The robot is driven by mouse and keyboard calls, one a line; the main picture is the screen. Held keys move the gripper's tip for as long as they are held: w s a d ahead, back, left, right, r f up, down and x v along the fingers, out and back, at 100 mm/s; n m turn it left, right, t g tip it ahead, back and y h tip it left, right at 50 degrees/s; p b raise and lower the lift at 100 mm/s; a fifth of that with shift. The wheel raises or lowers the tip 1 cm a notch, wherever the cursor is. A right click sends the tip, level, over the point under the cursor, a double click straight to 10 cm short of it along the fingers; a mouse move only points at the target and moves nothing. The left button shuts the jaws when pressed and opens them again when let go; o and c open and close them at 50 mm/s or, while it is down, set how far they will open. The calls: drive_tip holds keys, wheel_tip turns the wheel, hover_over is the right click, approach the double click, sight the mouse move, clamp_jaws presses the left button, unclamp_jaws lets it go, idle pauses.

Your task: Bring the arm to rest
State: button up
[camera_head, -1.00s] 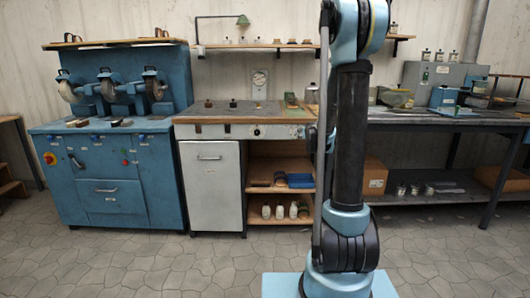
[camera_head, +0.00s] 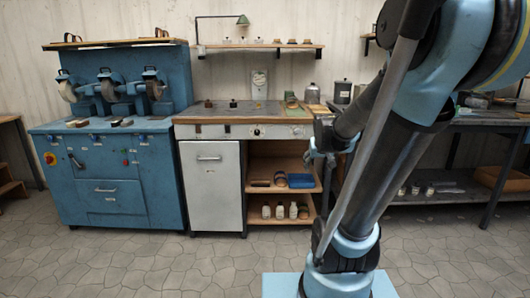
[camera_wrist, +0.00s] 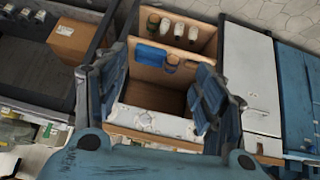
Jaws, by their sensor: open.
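My arm (camera_head: 440,80) rises from its blue base and leans to the right across the right part of the head view. My gripper (camera_wrist: 160,92) shows in the wrist view with its two blue-grey fingers spread apart and nothing between them. Beyond the fingers is the open shelf unit (camera_wrist: 159,97), seen tilted. In the head view my gripper (camera_head: 318,145) is small and dark, in front of the right end of the workbench, partly merged with the arm.
A blue grinding machine (camera_head: 110,190) stands at the left. The workbench (camera_head: 215,130) has a white cabinet (camera_head: 213,185) and shelves with bottles (camera_head: 280,211). A dark table (camera_head: 470,118) stands behind my arm. The tiled floor (camera_head: 150,265) in front is clear.

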drive_tip(key=s+a+f+g, duration=0.1)
drive_tip(key=s+f, duration=0.3)
drive_tip(key=s, duration=0.8)
drive_tip(key=s+f+g, duration=0.4)
drive_tip(key=s, duration=0.7)
drive_tip(key=shift+s+a+f+y, duration=0.15)
drive_tip(key=shift+s+a+y, duration=0.2)
drive_tip(key=shift+a+y, duration=0.05)
